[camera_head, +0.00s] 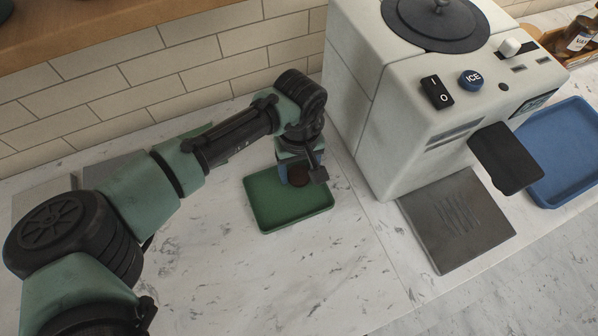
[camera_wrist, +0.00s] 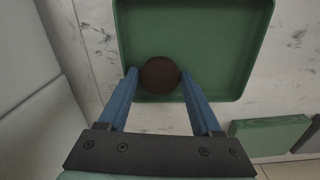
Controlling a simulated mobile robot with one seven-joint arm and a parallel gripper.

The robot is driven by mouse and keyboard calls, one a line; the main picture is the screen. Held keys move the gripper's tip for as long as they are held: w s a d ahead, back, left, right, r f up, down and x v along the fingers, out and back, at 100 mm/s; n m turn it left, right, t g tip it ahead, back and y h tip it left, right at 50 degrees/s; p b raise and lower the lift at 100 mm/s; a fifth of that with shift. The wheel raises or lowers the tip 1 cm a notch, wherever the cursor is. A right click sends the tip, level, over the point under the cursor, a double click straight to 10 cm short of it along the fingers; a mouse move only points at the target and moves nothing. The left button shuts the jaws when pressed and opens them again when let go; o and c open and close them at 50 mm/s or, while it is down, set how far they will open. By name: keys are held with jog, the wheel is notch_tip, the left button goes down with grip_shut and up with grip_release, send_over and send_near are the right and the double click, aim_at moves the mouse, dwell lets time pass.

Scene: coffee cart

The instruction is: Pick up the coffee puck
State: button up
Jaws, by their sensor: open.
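The coffee puck (camera_wrist: 160,74) is a dark brown disc. In the wrist view it lies on the green tray, between the tips of my gripper's two blue fingers. My gripper (camera_wrist: 158,76) is open, one finger on each side of the puck. Whether the fingers touch it I cannot tell. The green tray (camera_head: 285,217) lies flat on the marble counter.
A white ice machine (camera_head: 385,120) stands to the right of the tray. A grey drip plate (camera_head: 456,222) and a blue tray (camera_head: 570,165) lie farther right. A tiled wall (camera_head: 130,95) is behind. The counter in front of the green tray is clear.

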aim_at(299, 174)
jog(key=shift+c, duration=0.3)
jog(key=c, duration=0.9)
jog(key=shift+c, duration=0.2)
jog(key=shift+r, duration=0.15)
notch_tip(299, 174, up, 10)
jog(key=shift+b, duration=0.4)
